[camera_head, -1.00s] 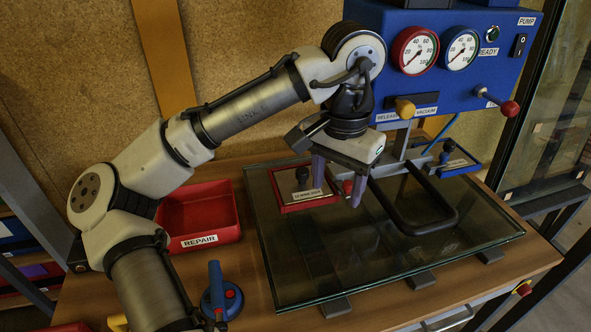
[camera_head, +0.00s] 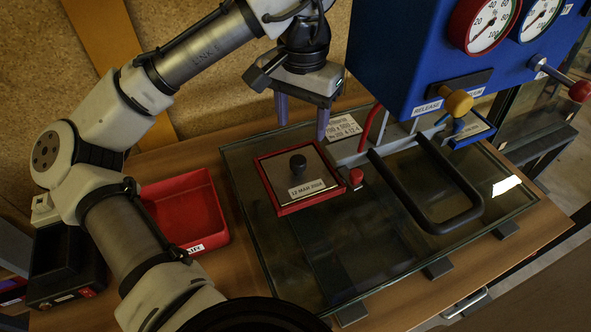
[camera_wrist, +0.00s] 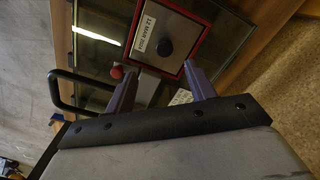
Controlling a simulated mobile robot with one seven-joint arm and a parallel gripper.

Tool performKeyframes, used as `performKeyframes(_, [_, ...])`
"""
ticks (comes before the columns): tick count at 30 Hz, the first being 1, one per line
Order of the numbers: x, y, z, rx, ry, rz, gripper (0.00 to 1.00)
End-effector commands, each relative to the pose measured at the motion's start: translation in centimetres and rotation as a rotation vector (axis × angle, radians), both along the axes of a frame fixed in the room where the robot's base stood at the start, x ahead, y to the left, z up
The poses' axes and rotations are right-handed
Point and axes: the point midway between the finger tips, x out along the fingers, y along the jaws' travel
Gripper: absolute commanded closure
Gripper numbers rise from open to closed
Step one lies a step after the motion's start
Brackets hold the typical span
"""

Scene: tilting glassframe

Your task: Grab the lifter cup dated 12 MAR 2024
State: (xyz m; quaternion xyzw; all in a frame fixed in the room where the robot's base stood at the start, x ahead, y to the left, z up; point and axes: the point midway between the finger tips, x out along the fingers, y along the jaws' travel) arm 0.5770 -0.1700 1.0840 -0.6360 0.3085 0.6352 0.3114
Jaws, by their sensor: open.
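The lifter cup labelled 12 MAR 2024 (camera_head: 297,179) is a square light plate with a red rim and a black knob. It sits on the glass pane (camera_head: 345,262), left of the black loop handle (camera_head: 472,213). My gripper (camera_head: 302,122) is open and empty, with its two purple fingers pointing down beyond the cup's far edge in the head view. In the wrist view the cup (camera_wrist: 181,28) lies ahead of my gripper (camera_wrist: 160,75), its knob in the clear. A second cup with a blue rim (camera_head: 468,130) is at the back right; its label is too small to read.
The blue pump box (camera_head: 400,60) with gauges and a yellow release lever (camera_head: 458,102) overhangs the back right. A red knob (camera_head: 355,177) is right at the cup's corner. A red tray (camera_head: 190,215) stands left of the glass. The front part of the glass is clear.

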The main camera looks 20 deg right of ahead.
Motion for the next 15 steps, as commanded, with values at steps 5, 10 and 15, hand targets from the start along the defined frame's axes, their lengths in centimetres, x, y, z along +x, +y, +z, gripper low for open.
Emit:
performKeyframes(5, [-0.1, 0.0, -3.5, -0.001, 0.005, -0.003, 0.45])
performKeyframes(10, [0.0, 0.0, -5.9, -0.002, 0.002, -0.001, 0.45])
performKeyframes(15, [0.1, 0.0, -6.9, -0.001, 0.002, 0.0, 0.45])
